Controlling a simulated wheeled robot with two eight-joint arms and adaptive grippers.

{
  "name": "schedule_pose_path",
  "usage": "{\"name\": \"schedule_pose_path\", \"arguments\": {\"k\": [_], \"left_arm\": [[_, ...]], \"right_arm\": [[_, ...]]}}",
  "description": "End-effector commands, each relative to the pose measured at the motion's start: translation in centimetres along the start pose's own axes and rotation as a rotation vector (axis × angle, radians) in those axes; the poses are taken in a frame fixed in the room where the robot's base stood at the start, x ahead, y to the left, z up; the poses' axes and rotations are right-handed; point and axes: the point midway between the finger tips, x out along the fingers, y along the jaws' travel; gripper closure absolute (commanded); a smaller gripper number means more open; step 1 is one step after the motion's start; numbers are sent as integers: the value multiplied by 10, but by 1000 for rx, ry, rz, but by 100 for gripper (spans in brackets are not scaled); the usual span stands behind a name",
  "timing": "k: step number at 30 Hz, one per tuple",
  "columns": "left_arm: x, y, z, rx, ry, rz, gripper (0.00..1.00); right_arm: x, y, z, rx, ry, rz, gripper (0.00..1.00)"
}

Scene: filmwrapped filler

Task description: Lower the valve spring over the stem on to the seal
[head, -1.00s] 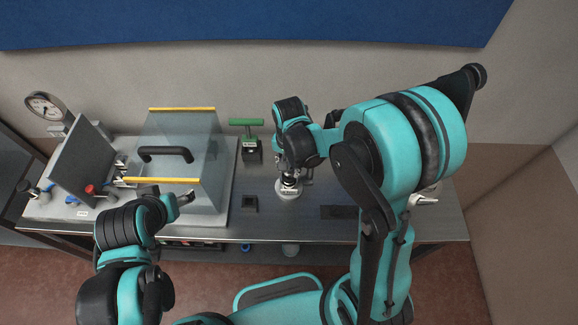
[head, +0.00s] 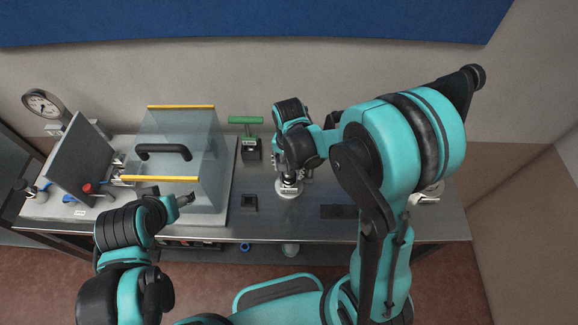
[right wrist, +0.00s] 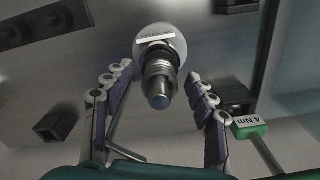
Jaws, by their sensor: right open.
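In the right wrist view a metal valve assembly stands on a round pale base (right wrist: 165,42) with a label. Dark ringed coils that look like the valve spring (right wrist: 159,66) surround its middle, and a bluish stem tip (right wrist: 159,101) points toward the camera. I cannot tell whether the spring touches the seal, which is hidden. My right gripper (right wrist: 158,75) is open, one finger on each side of the assembly, with gaps showing. In the head view the base (head: 289,190) shows below my right gripper (head: 292,172). My left gripper (head: 186,199) hangs near the clear cover's front; its jaw opening is unclear.
A clear cover (head: 205,150) with yellow edges stands left on the bench (head: 262,222). A green-handled tool (head: 246,120) marked 4 Nm stands behind-left of the base.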

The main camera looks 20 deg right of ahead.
Motion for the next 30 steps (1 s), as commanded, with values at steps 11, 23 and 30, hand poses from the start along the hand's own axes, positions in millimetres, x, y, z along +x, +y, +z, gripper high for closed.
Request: {"name": "schedule_pose_path", "arguments": {"k": [11,23,30], "left_arm": [[0,0,0,0,0,0,38],[0,0,0,0,0,0,38],[0,0,0,0,0,0,38]], "right_arm": [[-55,0,0,0,0,0,43],[-117,0,0,0,0,0,43],[-120,0,0,0,0,0,43]]}}
